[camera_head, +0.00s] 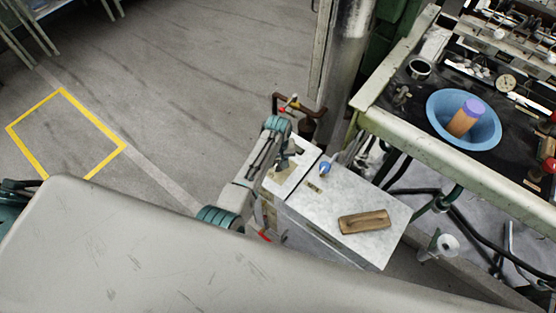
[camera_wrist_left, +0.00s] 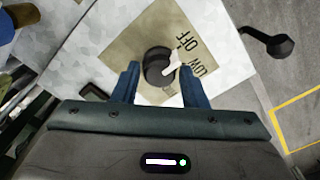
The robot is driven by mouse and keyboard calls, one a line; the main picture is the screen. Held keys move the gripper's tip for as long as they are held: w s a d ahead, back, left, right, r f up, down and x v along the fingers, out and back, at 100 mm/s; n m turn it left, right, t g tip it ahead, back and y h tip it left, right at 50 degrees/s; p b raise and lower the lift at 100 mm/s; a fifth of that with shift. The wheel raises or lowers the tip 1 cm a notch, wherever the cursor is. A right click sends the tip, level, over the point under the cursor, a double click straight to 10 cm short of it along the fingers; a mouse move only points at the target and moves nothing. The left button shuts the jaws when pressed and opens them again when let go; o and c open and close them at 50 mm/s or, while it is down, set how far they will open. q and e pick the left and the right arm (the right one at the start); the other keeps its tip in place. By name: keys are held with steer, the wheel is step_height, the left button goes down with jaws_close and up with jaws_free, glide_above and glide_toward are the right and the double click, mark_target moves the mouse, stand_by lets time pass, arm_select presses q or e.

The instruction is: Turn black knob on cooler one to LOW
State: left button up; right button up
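The black knob (camera_wrist_left: 157,64) sits on a tan label plate (camera_wrist_left: 133,45) in the left wrist view. Its white pointer aims right, toward the gap between the printed OFF and LOW. The plate is on the light, speckled top of the cooler (camera_head: 376,200), which stands right of my left arm in the head view. My left gripper (camera_head: 288,152) is over the cooler's left end. In the left wrist view its two blue fingers (camera_wrist_left: 160,80) are open, one on each side of the knob, with gaps showing. The knob is not clear in the head view. My right gripper is not in view.
A wooden block (camera_head: 364,222) and a small blue knob (camera_head: 325,168) are on the cooler top. A bench (camera_head: 470,178) with a blue basin (camera_head: 436,113) stands at right, hoses below. A metal column (camera_head: 346,50) rises behind. Open floor lies left.

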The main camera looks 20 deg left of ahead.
arm_select(q)
steer(key=c, duration=0.6)
steer(key=shift+r+m+p, duration=0.15)
steer(key=shift+m+p, duration=0.6)
steer(key=shift+m, duration=0.05)
steer(key=shift+m+p, duration=0.75)
steer(key=shift+m, duration=0.45)
steer(key=m+p, duration=0.2)
steer(key=m, duration=0.2)
steer(key=shift+m, duration=0.3)
